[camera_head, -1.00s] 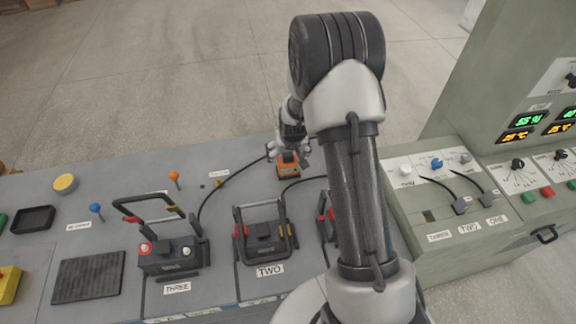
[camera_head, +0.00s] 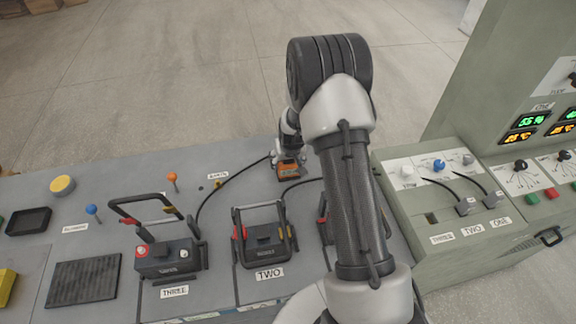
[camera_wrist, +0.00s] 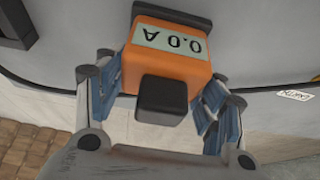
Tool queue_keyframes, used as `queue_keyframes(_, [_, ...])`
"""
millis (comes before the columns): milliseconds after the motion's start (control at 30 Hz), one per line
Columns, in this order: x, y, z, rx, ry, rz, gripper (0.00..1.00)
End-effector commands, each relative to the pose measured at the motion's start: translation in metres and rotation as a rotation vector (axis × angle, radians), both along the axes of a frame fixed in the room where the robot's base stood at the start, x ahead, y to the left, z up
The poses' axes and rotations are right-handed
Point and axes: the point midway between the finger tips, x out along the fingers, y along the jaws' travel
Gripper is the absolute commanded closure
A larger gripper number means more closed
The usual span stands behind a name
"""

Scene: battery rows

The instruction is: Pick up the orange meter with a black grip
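The orange meter (camera_wrist: 170,60) fills the upper middle of the wrist view. Its display reads 0.0 A, upside down, and its black grip (camera_wrist: 163,100) points toward the camera. In the head view the meter (camera_head: 288,174) stands on the grey bench top (camera_head: 110,190), partly hidden under my gripper (camera_head: 289,155). In the wrist view the blue-padded fingers of my gripper (camera_wrist: 163,88) lie on both sides of the orange body, very close to it. Whether both pads press on it cannot be made out.
Battery blocks labelled THREE (camera_head: 168,258) and TWO (camera_head: 265,240) stand nearer on the bench, with raised handles. Black cables run beside the meter. A green control cabinet (camera_head: 440,205) stands to the right. Blue (camera_head: 92,210) and orange (camera_head: 172,177) knobs stand to the left.

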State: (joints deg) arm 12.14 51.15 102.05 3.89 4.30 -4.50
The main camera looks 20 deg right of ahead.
Motion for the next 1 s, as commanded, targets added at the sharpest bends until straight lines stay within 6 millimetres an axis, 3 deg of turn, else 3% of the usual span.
queue_keyframes(533, [0.0,0.0,0.0,0.0,-0.001,0.0,0.76])
queue_keyframes(767, [0.0,0.0,0.003,0.0,-0.001,0.0,0.76])
queue_keyframes(1000, [0.001,0.0,0.031,0.0,-0.004,-0.001,0.76])
